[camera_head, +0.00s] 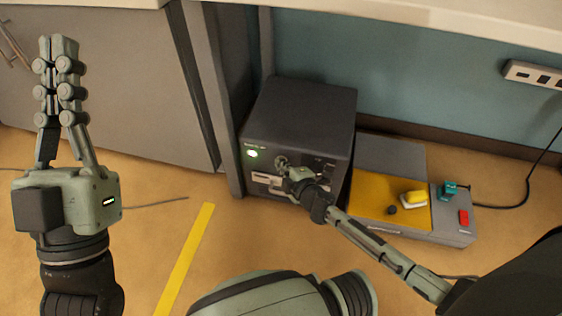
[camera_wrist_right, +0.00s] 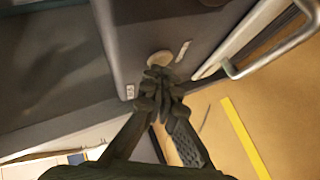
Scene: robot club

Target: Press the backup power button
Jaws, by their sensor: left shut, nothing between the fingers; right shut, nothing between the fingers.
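A dark grey box (camera_head: 303,113) stands on the floor under the counter. My right gripper (camera_head: 281,162) is shut and empty in front of that face, a little to the right of the green button. In the right wrist view, my shut fingertips (camera_wrist_right: 157,72) are close to a pale round spot on a grey surface; whether they touch it I cannot tell. My left gripper (camera_head: 58,45) is shut, empty and raised at the left, far from the box.
A grey and yellow unit (camera_head: 378,216) with a yellow block (camera_head: 415,198), a teal part (camera_head: 449,190) and a red switch (camera_head: 463,217) lies right of the box. A grey cabinet (camera_head: 110,80) is at the left. Yellow tape (camera_head: 185,260) marks open floor.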

